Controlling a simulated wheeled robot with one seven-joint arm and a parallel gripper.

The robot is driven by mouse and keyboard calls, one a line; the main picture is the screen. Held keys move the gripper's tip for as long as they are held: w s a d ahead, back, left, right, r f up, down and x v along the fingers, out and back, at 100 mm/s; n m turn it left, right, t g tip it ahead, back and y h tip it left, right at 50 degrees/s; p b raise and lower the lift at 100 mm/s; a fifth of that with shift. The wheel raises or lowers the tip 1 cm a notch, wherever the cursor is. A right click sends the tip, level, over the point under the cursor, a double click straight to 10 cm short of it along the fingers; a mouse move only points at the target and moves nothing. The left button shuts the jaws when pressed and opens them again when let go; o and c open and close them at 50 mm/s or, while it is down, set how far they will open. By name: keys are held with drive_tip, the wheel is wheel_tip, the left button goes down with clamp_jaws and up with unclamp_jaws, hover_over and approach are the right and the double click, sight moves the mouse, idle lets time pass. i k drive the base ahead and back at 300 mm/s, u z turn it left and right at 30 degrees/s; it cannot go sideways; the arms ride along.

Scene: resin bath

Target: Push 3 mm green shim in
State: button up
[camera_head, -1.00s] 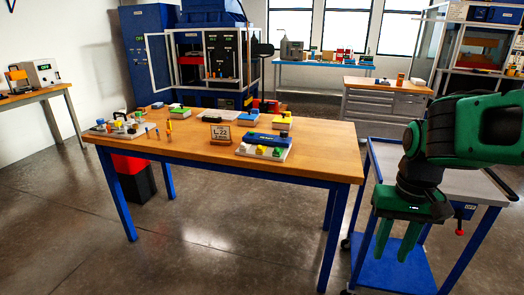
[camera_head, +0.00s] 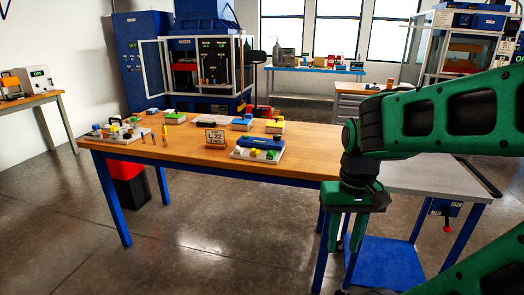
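On the wooden table, a pale fixture base (camera_head: 238,155) carries a blue bar (camera_head: 262,143) and small yellow and green pieces along its front. One small green piece (camera_head: 271,155) sits at the front right of that base. It is too small here to tell whether it is the 3 mm shim or how far in it sits. My gripper (camera_head: 345,245) is to the right of the fixture, by the table's right end, pointing down. Its two green fingers are apart with nothing visible between them.
A sign reading 22 (camera_head: 215,138) stands left of the fixture. Several small blocks and a tray of parts (camera_head: 115,134) lie farther back and left. A grey-topped cart (camera_head: 420,178) stands right of the wooden table (camera_head: 190,160). The table's front right corner is clear.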

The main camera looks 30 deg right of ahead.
sight(271, 155)
drive_tip(key=i, duration=1.1)
drive_tip(key=z, duration=0.35)
